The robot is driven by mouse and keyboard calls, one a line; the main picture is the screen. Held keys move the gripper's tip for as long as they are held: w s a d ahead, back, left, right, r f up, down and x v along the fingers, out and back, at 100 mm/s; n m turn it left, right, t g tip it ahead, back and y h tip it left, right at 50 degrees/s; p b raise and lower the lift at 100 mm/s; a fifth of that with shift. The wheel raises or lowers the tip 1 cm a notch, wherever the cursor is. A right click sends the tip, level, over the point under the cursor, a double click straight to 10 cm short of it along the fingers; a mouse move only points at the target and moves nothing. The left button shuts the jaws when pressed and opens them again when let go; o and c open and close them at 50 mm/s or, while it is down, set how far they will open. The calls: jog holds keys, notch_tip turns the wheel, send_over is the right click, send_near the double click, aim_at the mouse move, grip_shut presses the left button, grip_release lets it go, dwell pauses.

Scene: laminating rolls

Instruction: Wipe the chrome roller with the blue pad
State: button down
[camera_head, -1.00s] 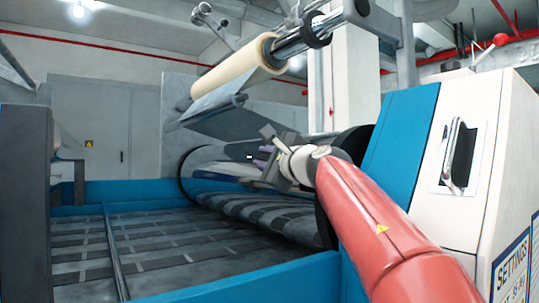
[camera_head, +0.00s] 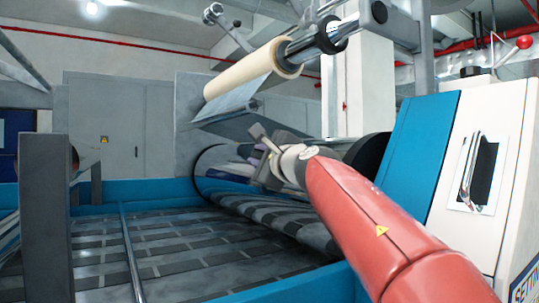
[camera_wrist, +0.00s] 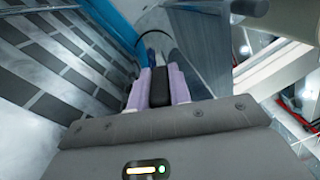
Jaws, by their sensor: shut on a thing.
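The chrome roller (camera_head: 222,168) is a wide mirror-like cylinder behind the patterned web, full of bent reflections. The pad's blue face is not clearly visible. I cannot tell whether it touches the roller.
A film roll (camera_head: 245,74) hangs on a shaft above the roller. The blue and white machine housing (camera_head: 415,150) stands close right of my arm. The patterned web (camera_head: 190,250) spreads below, with a blue frame rail (camera_head: 285,285) in front. A grey post (camera_head: 45,215) stands left.

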jog(key=shift+s+a+r, duration=0.25)
jog(key=shift+s+a, duration=0.05)
jog(key=shift+a, duration=0.15)
jog(key=shift+r, duration=0.1)
jog(key=a+p, duration=0.1)
jog(key=s+a+r+p, duration=0.1)
jog(key=shift+s+a+r+p, duration=0.1)
jog(key=shift+s+p, duration=0.15)
jog(key=shift+p, duration=0.1)
dwell(0.3)
jog(key=d+f+b, duration=0.1)
jog(key=w+d+b, duration=0.1)
jog(key=b, duration=0.1)
jog(key=w+d+f+b, duration=0.1)
jog(key=d, duration=0.1)
jog(key=shift+w+f, duration=0.25)
jog(key=shift+f, duration=0.1)
jog(key=shift+w+d+f+b, duration=0.2)
jog(key=shift+w+d+b, duration=0.25)
jog(key=shift+d, duration=0.25)
